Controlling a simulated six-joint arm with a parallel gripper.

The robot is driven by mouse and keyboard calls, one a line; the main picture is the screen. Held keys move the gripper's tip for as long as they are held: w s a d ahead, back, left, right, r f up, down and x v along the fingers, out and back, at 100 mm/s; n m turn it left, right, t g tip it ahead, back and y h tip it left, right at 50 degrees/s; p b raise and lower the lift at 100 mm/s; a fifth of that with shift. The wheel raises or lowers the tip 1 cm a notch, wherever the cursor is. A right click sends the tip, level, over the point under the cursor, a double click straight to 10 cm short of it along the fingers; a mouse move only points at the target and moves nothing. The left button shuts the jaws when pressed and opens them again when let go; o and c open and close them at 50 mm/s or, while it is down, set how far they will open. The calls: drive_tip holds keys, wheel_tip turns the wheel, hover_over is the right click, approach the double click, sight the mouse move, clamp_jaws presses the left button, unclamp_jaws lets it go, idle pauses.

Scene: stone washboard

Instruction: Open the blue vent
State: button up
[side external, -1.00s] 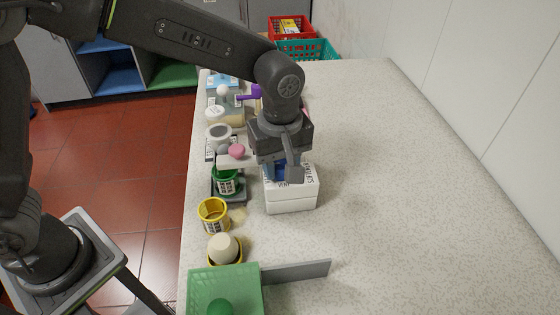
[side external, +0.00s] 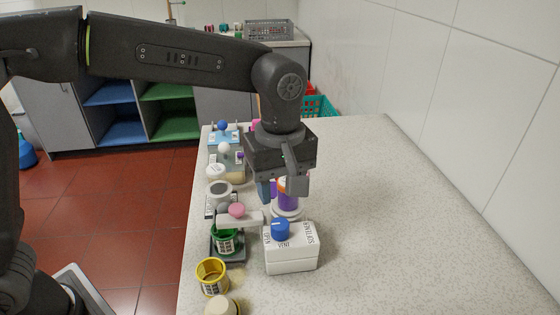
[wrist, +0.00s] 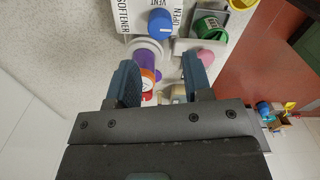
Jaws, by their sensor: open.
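The blue vent (side external: 280,230) is a round blue knob on top of a white box (side external: 291,262) whose lid carries printed words, among them OPEN and SOFTENER. In the wrist view the blue vent (wrist: 161,24) is at the top centre, beside the words VENT and OPEN on the white lid (wrist: 130,10). My gripper (side external: 283,188) is above and behind the box in the side view, clear of the knob. In the wrist view its two fingers (wrist: 161,82) are spread apart with nothing held between them.
A purple bottle with an orange top (side external: 288,193) stands behind the box, near my fingers. A pink knob (side external: 236,210) on a pale arm, a green cup (side external: 225,240) and a yellow cup (side external: 212,277) line the left edge. The counter's right side (side external: 400,220) is free.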

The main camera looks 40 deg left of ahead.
wheel_tip(320, 180, up, 5)
idle(0.3)
drive_tip(key=s+a+r+m+t, duration=0.25)
drive_tip(key=s+a+m, duration=0.35)
drive_tip(key=a, duration=0.5)
drive_tip(key=s+a+f+m+t, duration=0.3)
drive_tip(key=s+a+f+m, duration=0.2)
drive_tip(key=s+a, duration=0.3)
drive_tip(key=shift+s+f+m, duration=0.4)
drive_tip(key=shift+s+f, duration=0.05)
drive_tip(key=shift+s, duration=0.8)
